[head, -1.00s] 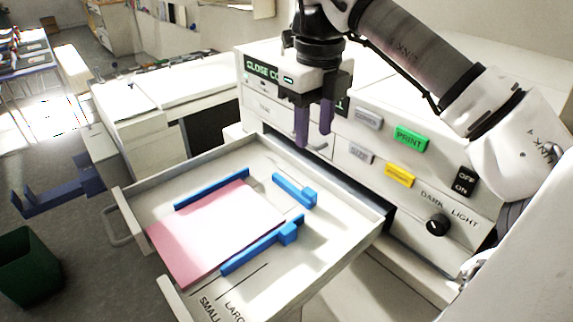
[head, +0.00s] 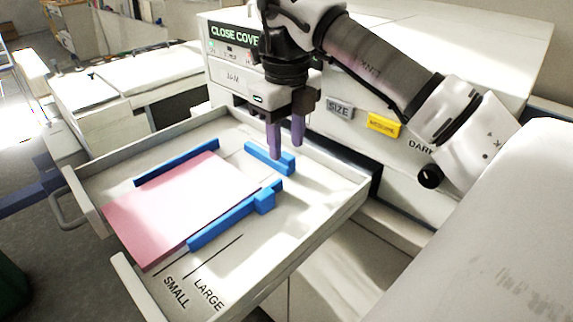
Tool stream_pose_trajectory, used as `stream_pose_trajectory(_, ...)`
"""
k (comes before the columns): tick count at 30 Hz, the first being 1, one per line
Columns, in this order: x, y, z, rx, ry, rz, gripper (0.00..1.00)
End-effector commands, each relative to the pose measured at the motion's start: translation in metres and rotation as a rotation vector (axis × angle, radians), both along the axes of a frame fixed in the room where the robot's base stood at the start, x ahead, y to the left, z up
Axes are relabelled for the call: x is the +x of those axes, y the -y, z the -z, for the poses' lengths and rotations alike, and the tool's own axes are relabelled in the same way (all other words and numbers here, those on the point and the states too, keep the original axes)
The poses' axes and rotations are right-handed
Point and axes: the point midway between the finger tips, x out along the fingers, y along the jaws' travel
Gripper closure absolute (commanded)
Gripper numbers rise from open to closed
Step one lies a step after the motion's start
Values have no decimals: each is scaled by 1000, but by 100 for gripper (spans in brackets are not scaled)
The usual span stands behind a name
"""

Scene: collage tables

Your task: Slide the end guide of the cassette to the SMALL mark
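The cassette (head: 330,200) is a pulled-out white drawer holding a pink paper stack (head: 180,205). A short blue guide (head: 262,153) with a block at its near right end lies beyond the paper's far right edge and appears to be the end guide. A long blue guide (head: 222,225) with a block runs along the near side, in line with the SMALL mark line. SMALL (head: 176,292) and LARGE (head: 208,294) are printed near the front. My gripper (head: 286,150) points down with a gap between its purple fingers, at the short guide's block. Contact cannot be told.
Another long blue guide (head: 178,162) lies along the paper's far side. The machine front behind has a SIZE button (head: 340,109), a yellow button (head: 384,124) and a dark knob (head: 429,177). The drawer walls surround the guides; its right floor is clear.

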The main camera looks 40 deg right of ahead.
Motion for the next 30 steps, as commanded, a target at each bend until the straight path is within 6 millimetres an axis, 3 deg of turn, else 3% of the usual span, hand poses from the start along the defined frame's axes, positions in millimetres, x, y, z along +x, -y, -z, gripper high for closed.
stream_pose_trajectory(1, 0, 0, 13, 0, 0, 0, 61)
stream_pose_trajectory(4, 0, 0, 22, -1, 0, 0, 61)
stream_pose_trajectory(14, 0, 0, 24, -1, 0, 0, 61)
stream_pose_trajectory(23, 0, 0, 24, -1, 0, 0, 98)
stream_pose_trajectory(30, 0, -2, 24, -1, 0, -1, 100)
